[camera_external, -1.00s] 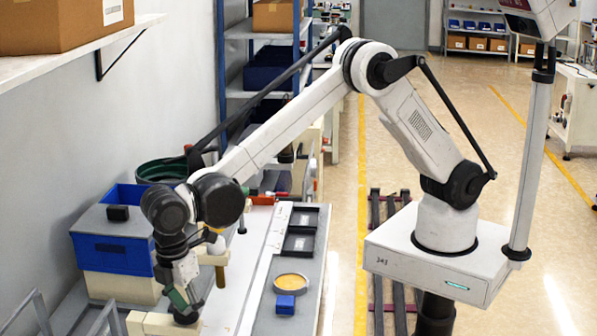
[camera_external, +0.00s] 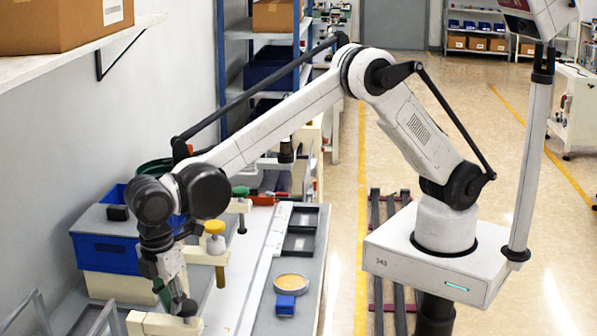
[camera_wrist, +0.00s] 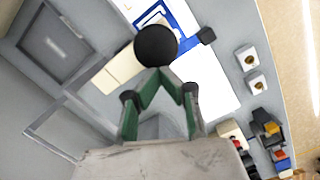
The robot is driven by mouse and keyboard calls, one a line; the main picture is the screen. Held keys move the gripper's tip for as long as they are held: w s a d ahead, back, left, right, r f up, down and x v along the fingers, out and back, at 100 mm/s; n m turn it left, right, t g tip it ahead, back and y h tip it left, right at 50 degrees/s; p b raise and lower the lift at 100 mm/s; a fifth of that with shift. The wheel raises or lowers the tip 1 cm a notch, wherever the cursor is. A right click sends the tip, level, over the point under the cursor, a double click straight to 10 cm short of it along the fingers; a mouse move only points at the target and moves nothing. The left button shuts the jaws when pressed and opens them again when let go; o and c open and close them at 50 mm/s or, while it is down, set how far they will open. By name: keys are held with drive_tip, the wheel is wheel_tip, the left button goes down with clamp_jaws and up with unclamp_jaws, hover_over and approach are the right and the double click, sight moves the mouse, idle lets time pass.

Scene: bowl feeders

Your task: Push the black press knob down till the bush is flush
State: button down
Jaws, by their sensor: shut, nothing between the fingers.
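The black press knob (camera_wrist: 156,46) is a round black ball just beyond my fingertips in the wrist view. My gripper (camera_wrist: 158,74) is shut and empty, its green fingers meeting behind the knob's near edge. Whether they touch it I cannot tell. In the external view my gripper (camera_external: 184,303) points down at the front of the bench, above a cream block (camera_external: 160,324). A dark rounded shape there merges with the fingertips. The bush cannot be made out in either view, so its height is unclear.
A blue bin (camera_external: 98,250) stands left of my gripper. A clamp with a yellow knob (camera_external: 214,227) stands close on the right. A round tray (camera_external: 292,280), a small blue block (camera_external: 285,305) and black trays (camera_external: 300,243) lie farther right. Grey rails (camera_external: 42,313) are at front left.

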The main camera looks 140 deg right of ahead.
wheel_tip(320, 180, up, 10)
drive_tip(key=w, duration=0.1)
drive_tip(key=shift+f, duration=0.15)
idle(0.4)
drive_tip(key=shift+a, duration=0.1)
drive_tip(key=s+a+r+t+b, duration=0.2)
drive_tip(key=s+a+r, duration=0.2)
drive_tip(key=s+a, duration=0.45)
drive_tip(key=s+a+r+t+b, duration=0.15)
drive_tip(key=s+a+r, duration=0.25)
drive_tip(key=s+a, duration=0.45)
drive_tip(key=s+a+f+t+b, duration=0.1)
drive_tip(key=s+a+f, duration=0.2)
drive_tip(key=s, duration=0.4)
drive_tip(key=s+a+f+t, duration=0.2)
drive_tip(key=s+f, duration=0.3)
drive_tip(key=s, duration=0.3)
drive_tip(key=s+a+f+t+b, duration=0.1)
drive_tip(key=s+a+f, duration=0.3)
drive_tip(key=s, duration=0.4)
drive_tip(key=shift+f+m+t+b, duration=0.2)
drive_tip(key=shift+m+t+b, duration=0.1)
drive_tip(key=shift+m+t, duration=0.15)
